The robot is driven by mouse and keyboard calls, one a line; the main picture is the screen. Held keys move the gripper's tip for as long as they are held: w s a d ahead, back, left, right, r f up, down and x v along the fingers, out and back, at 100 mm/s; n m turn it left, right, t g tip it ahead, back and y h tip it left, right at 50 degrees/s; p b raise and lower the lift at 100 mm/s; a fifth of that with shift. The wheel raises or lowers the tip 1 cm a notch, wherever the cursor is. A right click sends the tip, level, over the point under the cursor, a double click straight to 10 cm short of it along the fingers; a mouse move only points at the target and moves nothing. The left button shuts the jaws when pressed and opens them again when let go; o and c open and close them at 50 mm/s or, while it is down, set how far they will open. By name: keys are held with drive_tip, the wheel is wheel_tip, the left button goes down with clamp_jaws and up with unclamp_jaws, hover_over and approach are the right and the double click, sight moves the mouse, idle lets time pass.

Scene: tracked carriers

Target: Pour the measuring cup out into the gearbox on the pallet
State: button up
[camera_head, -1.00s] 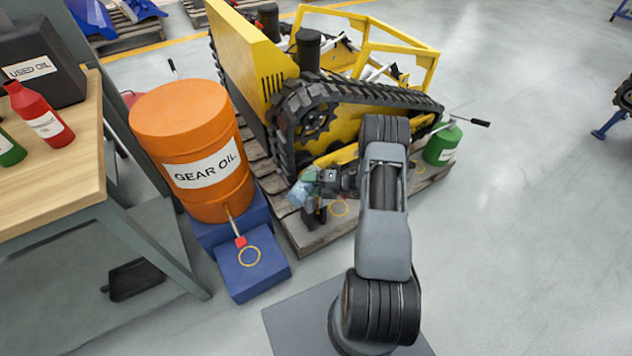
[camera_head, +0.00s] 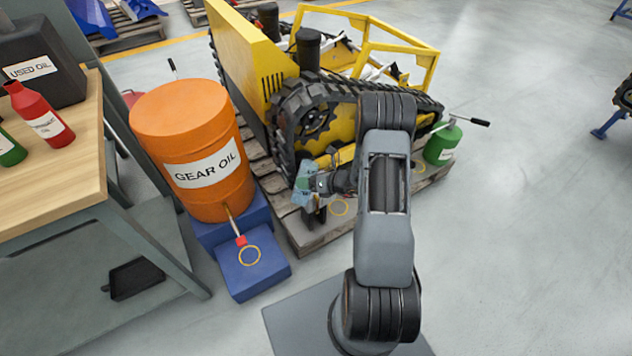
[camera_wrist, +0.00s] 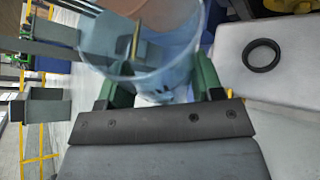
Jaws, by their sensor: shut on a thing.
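The measuring cup (camera_wrist: 150,62) is clear and pale blue, and its wide rim fills the upper middle of the wrist view. My gripper (camera_wrist: 162,82) is shut on it, with a green finger on each side. In the head view the cup (camera_head: 303,188) looks tilted and hangs at the near side of the pallet (camera_head: 312,238), beside the yellow tracked carrier (camera_head: 320,110). A pale grey casing (camera_wrist: 285,80) with a black ring (camera_wrist: 262,55), perhaps the gearbox, lies right of the cup, apart from it. I cannot tell what is in the cup.
An orange gear oil drum (camera_head: 190,140) stands on a blue stand (camera_head: 250,270) left of the pallet. A green can (camera_head: 442,145) stands at the pallet's right end. A workbench (camera_head: 60,185) with bottles is at far left.

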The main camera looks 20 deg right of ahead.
drive_tip(key=a+n+b, duration=0.1)
drive_tip(key=b, duration=0.1)
drive_tip(key=s+n+h+b, duration=0.1)
drive_tip(key=b, duration=0.1)
drive_tip(key=shift+s+a+f+n+t+h, duration=0.15)
drive_tip(key=shift+a+f+n+t+h, duration=0.15)
drive_tip(key=shift+a+n+t, duration=0.1)
drive_tip(key=n+b, duration=0.1)
drive_tip(key=b, duration=0.1)
drive_tip(key=t+h+b, duration=0.1)
drive_tip(key=b, duration=0.1)
drive_tip(key=shift+s+a+n, duration=0.3)
drive_tip(key=shift+a+n, duration=0.1)
drive_tip(key=shift+r, duration=0.1)
